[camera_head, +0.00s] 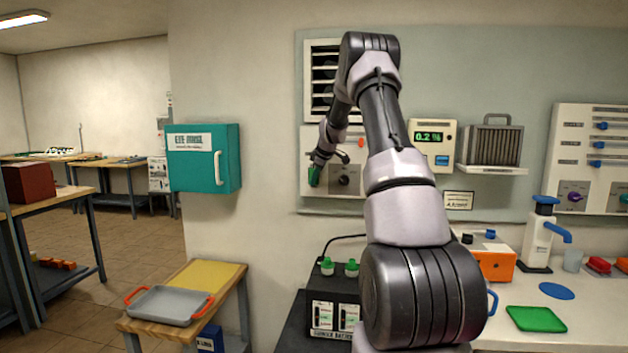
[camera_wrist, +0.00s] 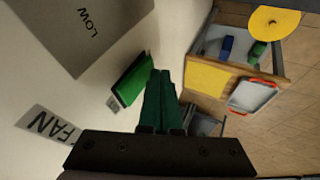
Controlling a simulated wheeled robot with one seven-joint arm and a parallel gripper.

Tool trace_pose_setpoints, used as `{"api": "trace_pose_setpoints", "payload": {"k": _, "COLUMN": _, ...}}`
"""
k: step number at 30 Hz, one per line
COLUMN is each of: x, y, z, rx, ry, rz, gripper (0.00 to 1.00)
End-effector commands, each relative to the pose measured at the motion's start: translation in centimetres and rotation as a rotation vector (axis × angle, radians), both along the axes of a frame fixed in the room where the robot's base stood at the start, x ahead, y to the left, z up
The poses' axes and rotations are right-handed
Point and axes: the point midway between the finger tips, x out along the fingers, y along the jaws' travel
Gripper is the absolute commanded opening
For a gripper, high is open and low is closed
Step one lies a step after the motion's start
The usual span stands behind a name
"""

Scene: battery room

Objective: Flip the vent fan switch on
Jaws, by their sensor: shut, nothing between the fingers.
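The vent panel (camera_head: 350,192) is a pale plate on the wall below a louvred vent (camera_head: 322,75). It carries a dark round control (camera_head: 344,180) and a small orange lamp (camera_head: 361,143). My gripper (camera_head: 314,176) is at the panel's left side, its green fingers pointing down. In the wrist view the fingers (camera_wrist: 160,88) are closed together with nothing between them. A "FAN" label (camera_wrist: 48,125) shows at the lower left, beside the gripper. I cannot make out the fan switch lever or its position; my gripper and wrist cover part of the panel.
A teal eye rinse cabinet (camera_head: 230,158) sticks out from the wall left of the panel. A grey box marked "LOW" (camera_wrist: 85,30) is close by in the wrist view. A meter (camera_head: 432,160) and a finned filter (camera_head: 494,145) are to the right. Below left stands a tray (camera_head: 168,306).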

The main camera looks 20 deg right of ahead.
Motion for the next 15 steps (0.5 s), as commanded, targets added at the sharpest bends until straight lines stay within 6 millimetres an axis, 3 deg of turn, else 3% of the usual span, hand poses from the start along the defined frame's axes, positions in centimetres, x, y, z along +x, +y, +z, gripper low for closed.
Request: {"api": "trace_pose_setpoints", "payload": {"k": 15, "x": 0.50, "y": -0.36, "z": -0.13, "rx": -0.001, "ry": -0.001, "rz": 0.000, "gripper": 0.00}}
